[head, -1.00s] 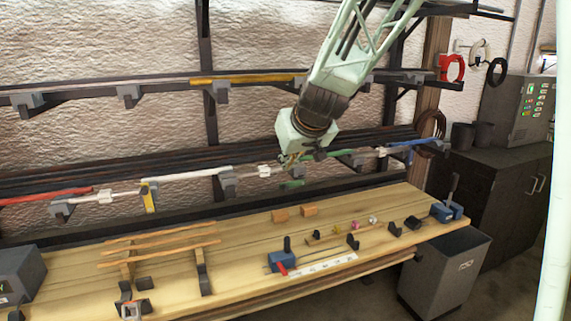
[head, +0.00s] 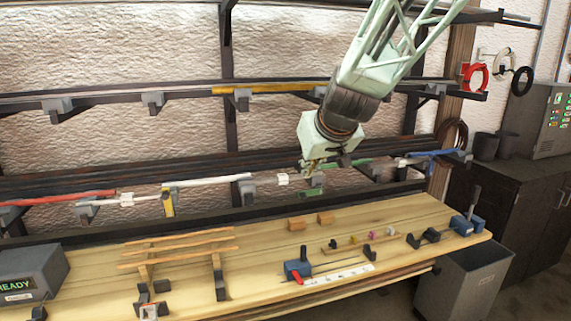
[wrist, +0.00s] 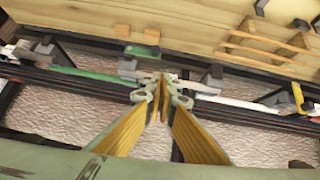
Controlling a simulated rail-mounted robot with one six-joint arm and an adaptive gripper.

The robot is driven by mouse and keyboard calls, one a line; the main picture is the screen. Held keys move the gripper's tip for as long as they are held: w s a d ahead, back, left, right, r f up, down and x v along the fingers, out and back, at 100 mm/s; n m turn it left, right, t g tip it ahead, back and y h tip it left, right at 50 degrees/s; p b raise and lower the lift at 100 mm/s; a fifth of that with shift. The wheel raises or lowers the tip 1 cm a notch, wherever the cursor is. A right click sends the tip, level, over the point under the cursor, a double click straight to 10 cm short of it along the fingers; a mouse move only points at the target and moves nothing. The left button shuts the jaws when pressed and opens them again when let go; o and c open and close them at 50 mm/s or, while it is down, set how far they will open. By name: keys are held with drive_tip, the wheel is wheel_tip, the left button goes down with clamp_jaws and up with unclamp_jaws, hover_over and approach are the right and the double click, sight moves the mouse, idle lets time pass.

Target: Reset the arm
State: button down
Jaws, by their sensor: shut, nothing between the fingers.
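My gripper (head: 311,174) hangs from the pale green arm in the middle of the head view, in front of the lower wall rack. In the wrist view my gripper (wrist: 162,84) has its two fingers together with nothing between them. Behind it runs the lower rack with a white lath (head: 215,181) and a green lath (head: 350,163). A small green piece (head: 313,190) shows just below the gripper; it also shows in the wrist view (wrist: 142,50). I cannot tell how close the fingertips are to the rack.
The wooden bench (head: 400,222) lies below, carrying thin laths (head: 180,244) on supports, two wooden blocks (head: 297,224), a blue clamp (head: 298,268) and a white ruler (head: 338,275). A grey box reading READY (head: 32,272) stands left. A grey bin (head: 462,285) stands at the bench's right end.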

drive_tip(key=s+d+m+g, duration=0.1)
drive_tip(key=s+d+g, duration=0.1)
drive_tip(key=s, duration=2.3)
drive_tip(key=s+d+m+g+h, duration=0.1)
drive_tip(key=s+d+g, duration=0.2)
drive_tip(key=s, duration=2.2)
drive_tip(key=d, duration=0.2)
drive_tip(key=shift+s+d+f+m, duration=0.3)
drive_tip(key=shift+m, duration=0.1)
